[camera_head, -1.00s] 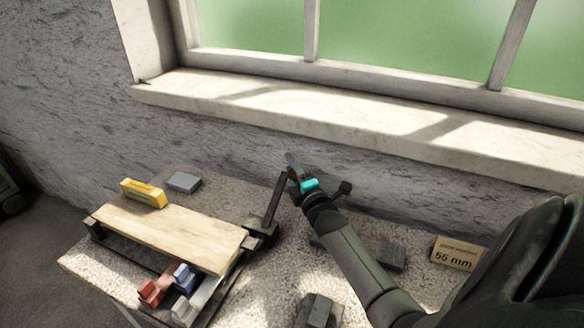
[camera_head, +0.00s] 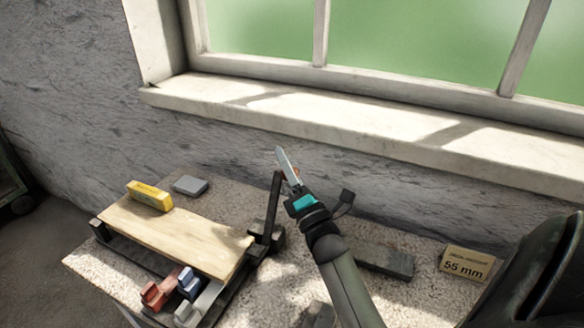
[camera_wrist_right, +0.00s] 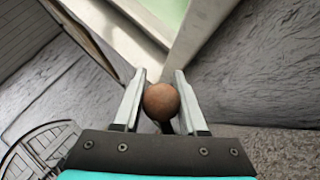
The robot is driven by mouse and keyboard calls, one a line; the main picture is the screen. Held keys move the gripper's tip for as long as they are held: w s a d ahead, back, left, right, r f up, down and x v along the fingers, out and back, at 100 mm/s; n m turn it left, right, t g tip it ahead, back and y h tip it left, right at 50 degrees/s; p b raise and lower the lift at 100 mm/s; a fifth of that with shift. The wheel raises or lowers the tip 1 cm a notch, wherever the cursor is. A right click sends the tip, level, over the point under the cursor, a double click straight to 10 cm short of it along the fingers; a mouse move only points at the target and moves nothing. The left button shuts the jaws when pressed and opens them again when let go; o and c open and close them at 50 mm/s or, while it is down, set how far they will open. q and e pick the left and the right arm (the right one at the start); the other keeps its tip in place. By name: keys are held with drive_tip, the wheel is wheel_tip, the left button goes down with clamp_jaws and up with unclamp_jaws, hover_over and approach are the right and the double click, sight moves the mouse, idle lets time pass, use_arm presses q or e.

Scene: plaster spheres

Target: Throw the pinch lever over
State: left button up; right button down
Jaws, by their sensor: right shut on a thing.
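The pinch lever (camera_head: 272,205) is a dark bar rising nearly upright from a black mount (camera_head: 268,236) at the right end of the wooden board. In the right wrist view its brown round knob (camera_wrist_right: 161,101) sits between the two fingers. My right gripper (camera_head: 287,168) is shut on this knob, with fingers pointing up and a little left. In the head view the knob is mostly hidden by the gripper. My left gripper is not in view.
The wooden board (camera_head: 180,235) carries a yellow box (camera_head: 149,196). Red, blue and white blocks (camera_head: 182,290) lie in front. A grey block (camera_head: 189,185) lies behind, a dark bar (camera_head: 385,262) and a 55 mm sign (camera_head: 466,264) to the right. The wall and sill (camera_head: 350,130) are close behind.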

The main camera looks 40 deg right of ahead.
sight(280, 178)
drive_tip(key=shift+s+a+r+n+t+y+b, duration=0.2)
drive_tip(key=shift+s+a+n+t+y+b, duration=0.1)
drive_tip(key=shift+a+n, duration=0.25)
drive_tip(key=shift+s+a+r+n+t+y+b, duration=0.2)
drive_tip(key=shift+s+a+n+y, duration=0.1)
drive_tip(key=shift+a+n, duration=0.2)
drive_tip(key=shift+a, duration=0.1)
drive_tip(key=c, duration=0.6)
unclamp_jaws()
drive_tip(key=shift+a+r, duration=0.1)
drive_tip(key=shift+r, duration=0.05)
drive_tip(key=shift+o, duration=0.6)
drive_tip(key=s+a+p, duration=0.1)
drive_tip(key=s, duration=1.2)
drive_tip(key=shift+a+f, duration=0.25)
drive_tip(key=shift+a, duration=0.15)
